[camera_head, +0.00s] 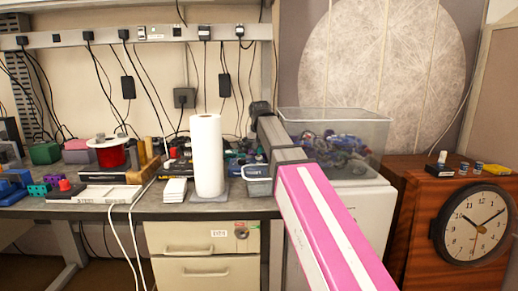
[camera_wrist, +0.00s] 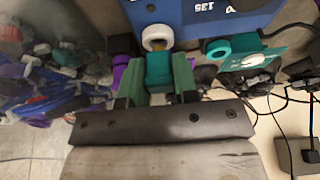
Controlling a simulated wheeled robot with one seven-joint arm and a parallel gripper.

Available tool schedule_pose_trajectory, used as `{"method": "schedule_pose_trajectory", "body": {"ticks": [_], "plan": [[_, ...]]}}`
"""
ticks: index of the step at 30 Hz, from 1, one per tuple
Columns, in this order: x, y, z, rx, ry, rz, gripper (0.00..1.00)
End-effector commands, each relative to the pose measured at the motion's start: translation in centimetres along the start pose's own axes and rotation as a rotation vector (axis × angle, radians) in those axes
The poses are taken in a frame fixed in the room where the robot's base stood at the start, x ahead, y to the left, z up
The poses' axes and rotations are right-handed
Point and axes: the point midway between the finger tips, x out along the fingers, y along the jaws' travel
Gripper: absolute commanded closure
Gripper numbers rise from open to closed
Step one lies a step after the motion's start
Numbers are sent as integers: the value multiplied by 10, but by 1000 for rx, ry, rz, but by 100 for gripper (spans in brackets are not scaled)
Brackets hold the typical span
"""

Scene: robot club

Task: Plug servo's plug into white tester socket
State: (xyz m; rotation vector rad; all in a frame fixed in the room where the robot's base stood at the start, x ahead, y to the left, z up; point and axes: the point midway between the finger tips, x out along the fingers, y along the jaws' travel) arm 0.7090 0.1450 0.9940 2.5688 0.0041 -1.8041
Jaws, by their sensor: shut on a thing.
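In the wrist view my gripper (camera_wrist: 160,72) is shut on a teal plug (camera_wrist: 159,68), held between its two green-tipped fingers. The plug points at the white ring-shaped socket (camera_wrist: 154,32) on the underside edge of a blue tester box (camera_wrist: 205,14). A brownish tip shows at the white ring's lower edge, so the plug is in line with it and very close. I cannot tell whether it is inside. A teal ring socket (camera_wrist: 215,48) sits to the right and a purple part (camera_wrist: 120,70) to the left. In the head view the arm hides the gripper and plug.
A clear bin (camera_head: 345,130) of jumbled parts stands on a white cabinet right of the bench. A paper roll (camera_head: 207,155), a small grey basket (camera_head: 258,180) and white boxes (camera_head: 174,190) crowd the bench. A wooden cabinet with a clock (camera_head: 472,224) stands right. Cables (camera_wrist: 270,95) hang at right.

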Motion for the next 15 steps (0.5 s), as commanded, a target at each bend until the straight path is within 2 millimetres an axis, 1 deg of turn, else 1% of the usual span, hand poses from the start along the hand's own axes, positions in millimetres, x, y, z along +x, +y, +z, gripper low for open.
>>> {"method": "schedule_pose_trajectory", "body": {"ticks": [15], "plan": [[5, 0, 2, 0, 0, 0, 93]]}}
